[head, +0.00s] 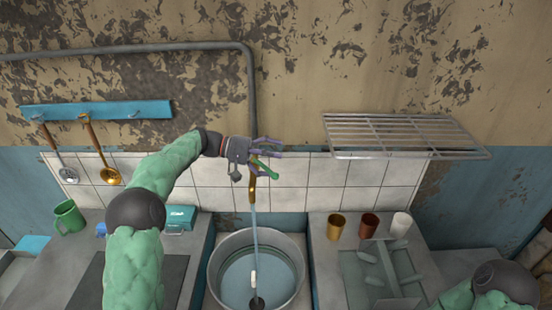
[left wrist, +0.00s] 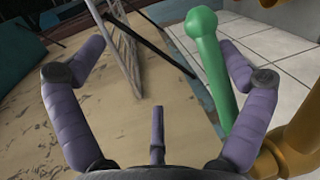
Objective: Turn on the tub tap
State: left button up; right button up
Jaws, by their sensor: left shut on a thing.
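The brass tub tap (head: 252,191) comes down a pipe on the tiled wall, with a green handle (head: 264,170). A thin pale-blue stream of water (head: 256,225) runs from the tap into the round metal tub (head: 299,272) below. My left gripper (head: 266,156) is at the tap, shut on the green handle. In the left wrist view, the green handle (left wrist: 212,70) stands between the purple fingers, close to the right one. Brass parts of the tap (left wrist: 300,140) show at the right edge. My right gripper is out of view; only part of that arm shows at lower right.
A wire rack (head: 400,135) juts from the wall at right. Brass (head: 336,226), brown (head: 368,225) and white (head: 401,224) cups stand on the right counter. A green mug (head: 69,217) and a teal box (head: 181,217) stand left. Ladles hang from a blue rail (head: 95,111).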

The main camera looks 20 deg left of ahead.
pick_arm(q)
jog(key=shift+r, duration=0.7)
jog(key=shift+s+a+r, duration=0.2)
jog(key=shift+s+a, duration=0.2)
jog(key=shift+s, duration=0.05)
jog(key=shift+c, duration=0.4)
jog(key=shift+a+p, duration=0.45)
jog(key=shift+a, duration=0.05)
jog(key=shift+c, duration=0.7)
jog(key=shift+p+v, duration=0.7)
jog(key=shift+v, duration=0.95)
jog(key=shift+c, duration=0.2)
jog(key=shift+a, duration=0.3)
jog(key=shift+c, duration=1.4)
jog(key=shift+s+a, duration=0.15)
jog(key=shift+a, duration=0.1)
jog(key=shift+s+a+f+p, duration=0.1)
jog(key=shift+a+f+p, duration=0.1)
jog(key=shift+p, duration=0.2)
jog(key=shift+a+f, duration=0.1)
jog(key=shift+a, duration=0.35)
jog(key=shift+f+p+v, duration=0.15)
jog(key=shift+p+v, duration=0.7)
jog(key=shift+v, duration=0.4)
jog(key=shift+f+p+v, duration=0.15)
jog(key=shift+p+v, duration=0.7)
jog(key=shift+v, duration=0.4)
